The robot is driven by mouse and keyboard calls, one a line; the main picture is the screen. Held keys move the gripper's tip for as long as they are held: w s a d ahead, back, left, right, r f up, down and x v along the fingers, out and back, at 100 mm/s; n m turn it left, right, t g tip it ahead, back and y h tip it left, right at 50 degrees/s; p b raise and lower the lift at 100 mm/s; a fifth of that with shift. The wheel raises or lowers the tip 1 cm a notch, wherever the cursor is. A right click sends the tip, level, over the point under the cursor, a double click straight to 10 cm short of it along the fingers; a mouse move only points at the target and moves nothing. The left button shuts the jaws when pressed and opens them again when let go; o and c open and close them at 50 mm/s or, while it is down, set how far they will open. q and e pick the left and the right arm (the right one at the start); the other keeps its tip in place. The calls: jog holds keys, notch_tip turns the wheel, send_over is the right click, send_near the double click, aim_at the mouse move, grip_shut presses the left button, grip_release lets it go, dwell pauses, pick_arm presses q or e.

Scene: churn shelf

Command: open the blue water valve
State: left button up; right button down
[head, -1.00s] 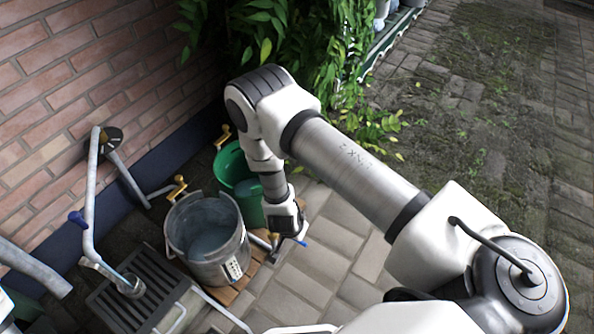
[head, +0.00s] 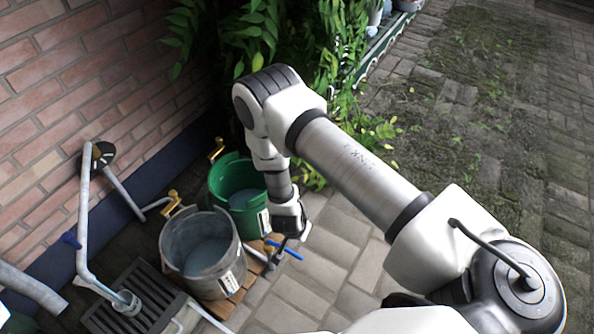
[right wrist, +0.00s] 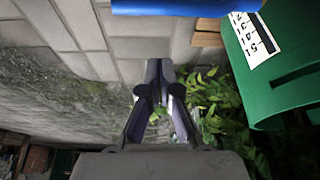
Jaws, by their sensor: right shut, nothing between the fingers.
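A blue lever handle (head: 290,253) sits on the tap at the right side of the grey bucket (head: 190,285). A blue bar, apparently this handle (right wrist: 185,6), crosses the top of the right wrist view. My right gripper (head: 284,238) points down close to the blue handle in the head view and partly covers the tap. Its fingers are shut and empty in the right wrist view (right wrist: 159,68); the blue bar lies apart from the fingertips there. My left gripper is not in view.
A green bucket (head: 222,172) stands behind the grey one, both near wooden slats (head: 228,302). Yellow handles (head: 172,204) show beside the buckets. A drain grate (head: 118,282) lies at lower left, by the brick wall (head: 60,110). Paving (head: 345,225) to the right is free.

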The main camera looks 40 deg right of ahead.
jog(key=p+v, duration=0.2)
jog(key=v, duration=0.7)
jog(key=shift+a, duration=0.15)
